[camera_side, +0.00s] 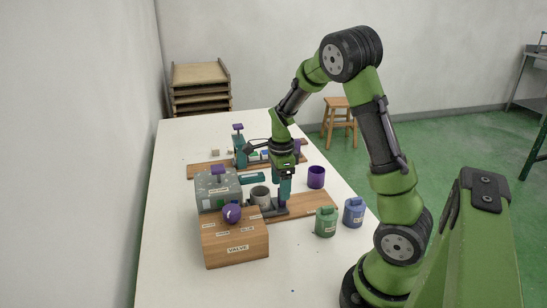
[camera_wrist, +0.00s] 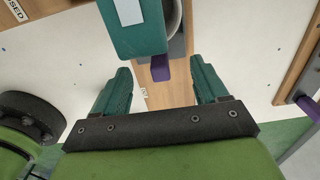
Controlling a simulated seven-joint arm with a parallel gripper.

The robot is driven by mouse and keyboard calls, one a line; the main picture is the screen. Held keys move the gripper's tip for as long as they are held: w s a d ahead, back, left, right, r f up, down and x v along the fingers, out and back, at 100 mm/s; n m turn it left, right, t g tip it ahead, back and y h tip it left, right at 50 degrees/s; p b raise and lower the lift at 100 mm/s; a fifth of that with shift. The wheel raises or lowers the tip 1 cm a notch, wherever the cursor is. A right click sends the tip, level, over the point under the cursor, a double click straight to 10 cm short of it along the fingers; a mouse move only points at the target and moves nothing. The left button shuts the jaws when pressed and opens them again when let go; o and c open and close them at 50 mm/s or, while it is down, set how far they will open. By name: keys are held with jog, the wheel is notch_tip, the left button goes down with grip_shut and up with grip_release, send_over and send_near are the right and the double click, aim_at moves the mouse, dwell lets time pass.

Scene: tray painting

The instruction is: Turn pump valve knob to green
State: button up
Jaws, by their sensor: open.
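The wooden valve box (camera_side: 236,247), with "VALVE" on its front, stands near the front of the white table. A round purple knob (camera_side: 232,213) sits on it, with small labels around it too small to read. My gripper (camera_side: 284,203) points down to the right of and behind the knob, apart from it. In the wrist view my gripper (camera_wrist: 160,66) is open, its two teal fingers apart. A small purple tab (camera_wrist: 160,72) on a teal block (camera_wrist: 137,30) shows between the fingertips; whether they touch is unclear. The knob is not visible in the wrist view.
A grey box (camera_side: 215,194) with a purple top handle stands behind the valve box. A grey cup (camera_side: 260,195) is beside my gripper. A green jar (camera_side: 326,222), a blue jar (camera_side: 354,212) and a purple cup (camera_side: 316,177) stand at right. The table's left side is clear.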

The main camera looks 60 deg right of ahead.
jog(key=f, duration=0.3)
jog(key=s+d+f, duration=0.1)
jog(key=shift+f, duration=0.2)
jog(key=s+d, duration=0.8)
jog(key=shift+s+d+r, duration=0.1)
jog(key=shift+s+d, duration=0.15)
jog(key=shift+d, duration=0.05)
